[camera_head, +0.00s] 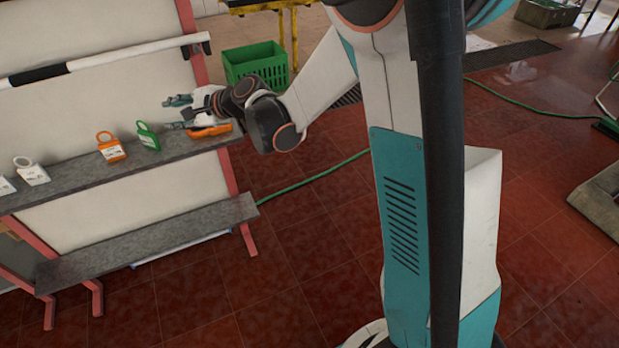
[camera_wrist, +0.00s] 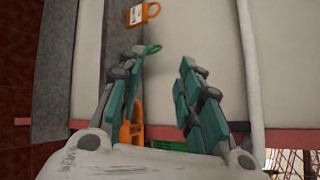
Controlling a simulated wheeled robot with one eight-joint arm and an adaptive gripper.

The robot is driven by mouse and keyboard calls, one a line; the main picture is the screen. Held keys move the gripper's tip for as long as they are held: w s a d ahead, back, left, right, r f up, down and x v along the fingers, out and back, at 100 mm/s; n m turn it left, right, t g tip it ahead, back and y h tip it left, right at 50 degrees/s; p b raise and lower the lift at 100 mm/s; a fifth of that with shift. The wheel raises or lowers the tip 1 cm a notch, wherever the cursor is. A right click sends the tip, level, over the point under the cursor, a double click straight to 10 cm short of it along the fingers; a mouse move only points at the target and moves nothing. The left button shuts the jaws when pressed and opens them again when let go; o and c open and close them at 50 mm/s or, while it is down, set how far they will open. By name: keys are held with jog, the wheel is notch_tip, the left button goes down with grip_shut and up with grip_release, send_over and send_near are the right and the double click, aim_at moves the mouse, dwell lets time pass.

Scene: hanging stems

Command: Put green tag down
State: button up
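The green tag (camera_head: 148,137) stands on the upper grey shelf (camera_head: 75,178), just right of an orange tag (camera_head: 111,149). My gripper (camera_head: 176,112) is to the right of the green tag, above the shelf, with its fingers spread. In the wrist view my gripper (camera_wrist: 159,62) is open with a wide empty gap. The green tag's loop (camera_wrist: 152,49) shows just beyond the left fingertip; its body is mostly hidden behind that finger. The orange tag (camera_wrist: 137,17) stands farther along the shelf. I cannot tell whether a finger touches the green tag.
Another orange tag (camera_head: 208,130) is at the shelf's right end, below my gripper. White tags (camera_head: 33,172) stand at the left. A black-and-white rail (camera_head: 130,56) runs above the shelf. A lower shelf (camera_head: 150,243) is bare. A green crate (camera_head: 258,68) stands behind.

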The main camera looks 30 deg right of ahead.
jog(key=s+d+r+n+g+h, duration=0.1)
jog(key=s+d+r+n+h, duration=0.25)
jog(key=s, duration=0.55)
jog(key=s+d+r+n+g+h, duration=0.1)
jog(key=s+d+r+n, duration=0.1)
jog(key=s+d+n, duration=0.5)
jog(key=s+d+f+n+h, duration=0.2)
jog(key=s+d+n, duration=0.1)
jog(key=s, duration=0.6)
jog(key=s+d+f+n+g+h, duration=0.1)
jog(key=s+d+f+n+h, duration=0.1)
jog(key=s, duration=0.8)
jog(key=shift+s+d+n+h, duration=0.35)
jog(key=shift+d+n, duration=0.1)
jog(key=shift+d, duration=0.7)
